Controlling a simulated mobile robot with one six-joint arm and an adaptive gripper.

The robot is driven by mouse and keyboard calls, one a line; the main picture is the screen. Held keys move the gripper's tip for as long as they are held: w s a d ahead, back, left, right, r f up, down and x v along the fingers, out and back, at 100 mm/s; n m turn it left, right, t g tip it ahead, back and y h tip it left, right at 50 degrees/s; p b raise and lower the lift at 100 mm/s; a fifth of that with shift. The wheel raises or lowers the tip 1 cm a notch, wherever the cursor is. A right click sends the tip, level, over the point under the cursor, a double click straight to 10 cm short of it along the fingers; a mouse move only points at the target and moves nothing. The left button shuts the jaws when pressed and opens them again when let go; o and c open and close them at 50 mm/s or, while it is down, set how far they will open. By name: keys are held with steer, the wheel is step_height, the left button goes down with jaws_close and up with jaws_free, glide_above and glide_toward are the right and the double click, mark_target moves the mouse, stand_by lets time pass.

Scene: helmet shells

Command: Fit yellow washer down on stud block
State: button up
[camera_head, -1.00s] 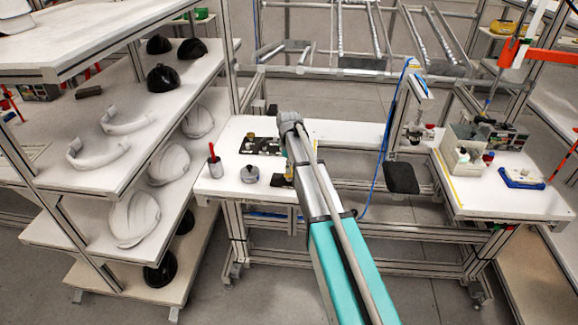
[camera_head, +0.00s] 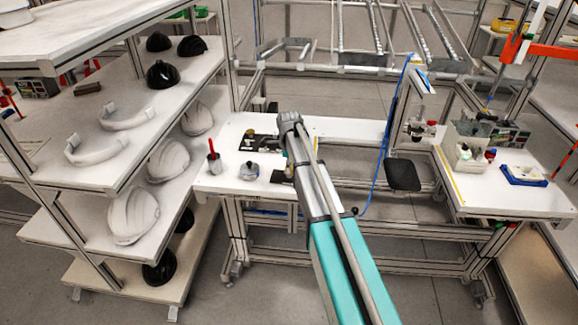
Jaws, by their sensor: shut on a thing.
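My arm reaches forward over the white workbench (camera_head: 340,131), and its grey wrist end (camera_head: 289,119) is above the back of the bench. My gripper fingers are hidden behind my own arm, so what they hold does not show. I cannot make out the yellow washer. A dark plate (camera_head: 258,143) with small parts lies left of my wrist, with a small brass-coloured piece (camera_head: 249,135) on it. A second flat dark piece (camera_head: 281,177) lies close beside my arm, partly covered by it. I cannot tell which part is the stud block.
A grey round part with a dark knob (camera_head: 249,172) and a cup with a red tool (camera_head: 214,162) stand at the bench's left front. A shelf rack (camera_head: 88,177) with helmet shells is at left. A grey bin (camera_head: 462,152) and blue tray (camera_head: 523,176) are at right.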

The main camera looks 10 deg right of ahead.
steer(key=shift+f+b, duration=0.4)
steer(key=shift+f, duration=0.1)
steer(key=o, duration=0.8)
steer(key=shift+r, duration=0.2)
step_height(320, 180, up, 9)
steer(key=p, duration=0.9)
steer(key=shift+f, duration=0.1)
stand_by(0.8)
steer(key=s+n, duration=0.7)
steer(key=s, duration=0.2)
steer(key=s+n, duration=0.7)
steer(key=s, duration=0.3)
steer(key=s+n, duration=0.8)
steer(key=s, duration=0.2)
steer(key=shift+s+a, duration=0.1)
steer(key=shift+a, duration=0.3)
